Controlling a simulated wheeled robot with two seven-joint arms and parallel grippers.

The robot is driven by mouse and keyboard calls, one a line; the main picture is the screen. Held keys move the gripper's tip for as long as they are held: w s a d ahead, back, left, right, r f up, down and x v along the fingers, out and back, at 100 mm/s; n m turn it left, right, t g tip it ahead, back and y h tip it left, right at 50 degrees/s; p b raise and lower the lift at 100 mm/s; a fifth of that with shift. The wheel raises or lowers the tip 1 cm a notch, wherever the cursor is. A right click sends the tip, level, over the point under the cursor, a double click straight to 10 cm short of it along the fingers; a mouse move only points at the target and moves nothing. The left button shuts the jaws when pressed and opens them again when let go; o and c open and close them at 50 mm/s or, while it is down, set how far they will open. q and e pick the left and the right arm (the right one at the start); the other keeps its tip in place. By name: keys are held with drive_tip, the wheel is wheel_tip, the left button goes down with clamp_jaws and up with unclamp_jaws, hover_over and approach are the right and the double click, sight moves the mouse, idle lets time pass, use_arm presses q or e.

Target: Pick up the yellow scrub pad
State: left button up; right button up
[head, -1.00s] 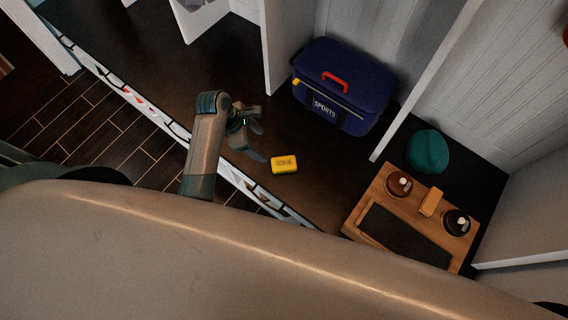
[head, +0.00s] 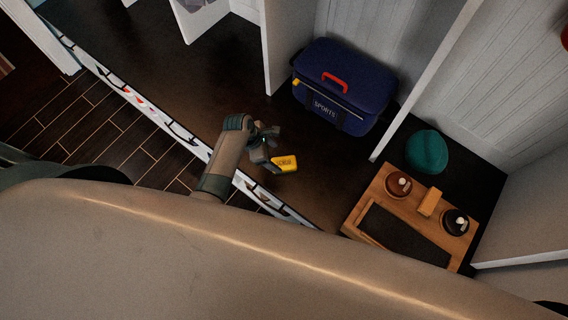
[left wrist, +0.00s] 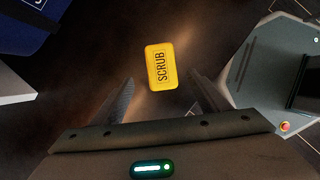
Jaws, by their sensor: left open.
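The yellow scrub pad (head: 285,163) lies flat on the dark bench surface, its left end partly hidden by my left gripper in the head view. In the left wrist view the pad (left wrist: 160,67) shows whole, with the word SCRUB on it. My left gripper (head: 270,152) is open and empty, close to the pad. In the left wrist view its two fingers (left wrist: 160,95) point toward the pad, one to each side, with the pad just beyond the tips. I cannot tell their exact height above it. My right gripper is not in view.
A navy sports bag (head: 343,87) stands behind the pad. A wooden tray (head: 378,190) with brushes and tins sits at the right, with a teal cloth item (head: 427,152) behind it. White partitions (head: 425,80) divide the bench.

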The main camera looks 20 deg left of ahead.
sight(283, 163)
use_arm(q)
drive_tip(key=shift+d+f, duration=0.15)
drive_tip(key=shift+f, duration=0.1)
drive_tip(key=shift+w+d+f, duration=0.1)
drive_tip(key=shift+d+f, duration=0.15)
drive_tip(key=shift+f, duration=0.15)
drive_tip(key=x, duration=0.3)
drive_tip(key=shift+d+f, duration=0.15)
drive_tip(key=shift+d, duration=0.15)
drive_tip(key=shift+w+d+f, duration=0.1)
drive_tip(key=shift+d+f, duration=0.05)
drive_tip(key=shift+f, duration=0.2)
drive_tip(key=shift+f, duration=0.25)
idle(0.6)
drive_tip(key=shift+c, duration=0.4)
